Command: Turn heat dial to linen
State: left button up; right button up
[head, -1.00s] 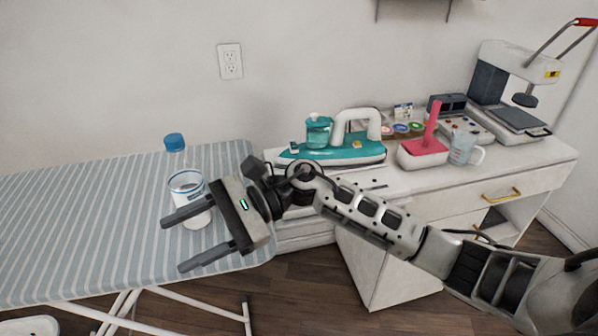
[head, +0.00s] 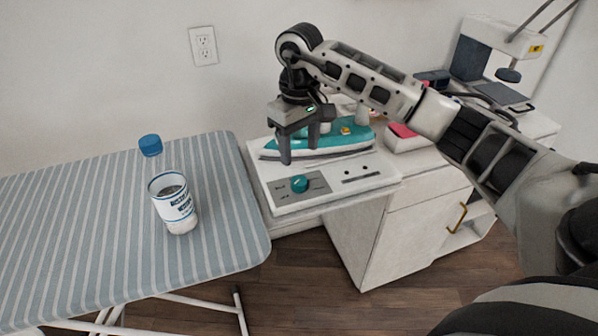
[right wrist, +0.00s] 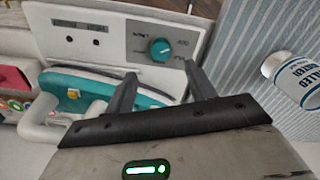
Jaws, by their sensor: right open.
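The heat dial (head: 299,184) is a round teal knob on a grey plate (head: 319,186) at the front of the white ironing station. It also shows in the right wrist view (right wrist: 160,49), with printed labels around it that are too small to read surely. My right gripper (head: 300,152) is open and empty, pointing down above and behind the dial. In the right wrist view its two fingers (right wrist: 160,74) lie to either side of the dial's line and do not touch it. My left gripper is not in view.
A teal and white iron (head: 340,142) rests just behind the dial, partly hidden by my right gripper. A press machine (head: 470,60) stands at the back right.

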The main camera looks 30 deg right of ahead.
aim_at(299, 180)
notch_tip(299, 180, down, 8)
jog(key=shift+f+p, duration=0.1)
jog(key=shift+p, duration=0.5)
jog(key=c, duration=1)
